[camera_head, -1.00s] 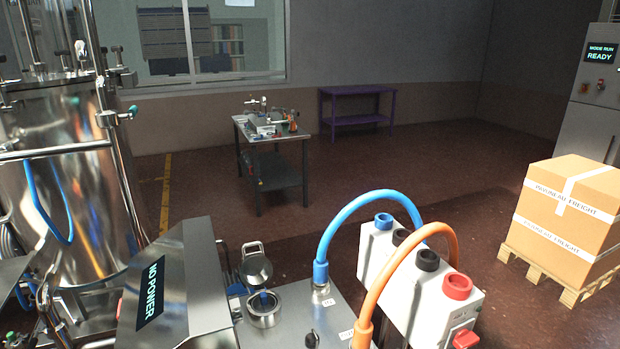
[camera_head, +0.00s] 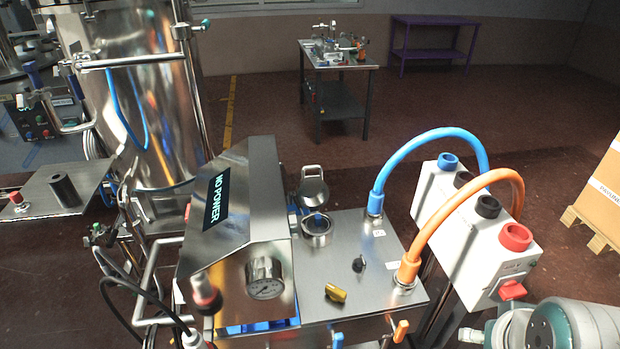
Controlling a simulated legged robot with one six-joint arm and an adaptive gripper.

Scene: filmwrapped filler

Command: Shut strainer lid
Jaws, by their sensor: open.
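The strainer (camera_head: 317,240) is a round metal cup on the steel top of the machine, with something blue inside its mouth. Its round metal lid (camera_head: 313,193) stands open, tilted up behind the cup, with a loop handle at its top edge. My gripper is not in view. Only a grey-green rounded part of my arm shows at the bottom right corner, well to the right of the strainer.
A sloped housing (camera_head: 222,200) reading NO POWER stands just left of the strainer. A blue hose (camera_head: 425,146) and an orange hose (camera_head: 460,188) arch to a white box (camera_head: 450,225) on the right.

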